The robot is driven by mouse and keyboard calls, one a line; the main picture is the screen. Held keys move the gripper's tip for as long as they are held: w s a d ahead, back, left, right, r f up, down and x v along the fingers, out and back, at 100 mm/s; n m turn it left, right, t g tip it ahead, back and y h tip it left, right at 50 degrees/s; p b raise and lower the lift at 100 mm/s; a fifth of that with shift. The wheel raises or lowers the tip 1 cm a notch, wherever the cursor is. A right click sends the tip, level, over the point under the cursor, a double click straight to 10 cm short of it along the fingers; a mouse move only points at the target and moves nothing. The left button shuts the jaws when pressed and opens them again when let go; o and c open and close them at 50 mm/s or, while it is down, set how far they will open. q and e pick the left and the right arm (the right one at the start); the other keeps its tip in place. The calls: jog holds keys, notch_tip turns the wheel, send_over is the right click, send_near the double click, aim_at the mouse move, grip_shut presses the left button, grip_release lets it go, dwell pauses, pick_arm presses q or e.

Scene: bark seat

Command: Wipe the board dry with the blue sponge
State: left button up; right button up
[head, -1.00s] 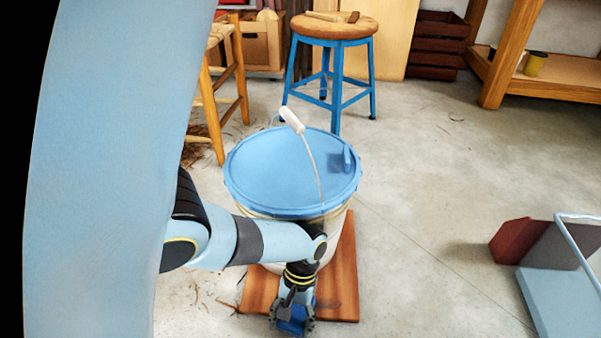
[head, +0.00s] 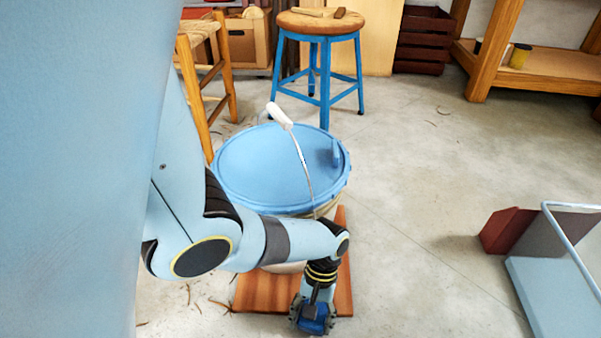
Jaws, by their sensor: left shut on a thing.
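The blue sponge (head: 316,316) is between the fingers of my left gripper (head: 314,321), which is shut on it near the front edge of the wooden board (head: 263,291). The board is reddish brown and lies on the floor. A white bucket with a blue lid (head: 272,166) stands on its rear part. My left arm crosses in front of the bucket and hides part of the board. I cannot tell whether the sponge touches the board. My right gripper is not in the view.
The bucket's wire handle with a white grip (head: 279,116) stands up over the lid. A blue stool (head: 322,54) and a woven chair (head: 205,84) stand behind. A light-blue and dark-red object (head: 537,277) is at right. The floor between is clear.

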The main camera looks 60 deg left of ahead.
pick_arm(q)
jog(key=shift+w+d+b, duration=0.15)
jog(key=shift+w+d, duration=0.5)
jog(key=shift+w, duration=0.2)
jog(key=shift+w+d+b, duration=0.15)
jog(key=shift+w+d, duration=0.45)
jog(key=shift+w, duration=0.2)
jog(key=shift+s+a+p, duration=0.35)
jog(key=shift+s+a, duration=0.25)
jog(key=shift+s, duration=0.2)
jog(key=shift+s+a+p, duration=0.35)
jog(key=shift+s+a, duration=0.25)
jog(key=shift+s, duration=0.2)
jog(key=shift+s+a+p, duration=0.35)
jog(key=shift+s+a, duration=0.55)
jog(key=shift+s, duration=0.35)
jog(key=shift+s+a+p, duration=0.3)
jog(key=shift+s+a, duration=0.6)
jog(key=shift+s, duration=0.3)
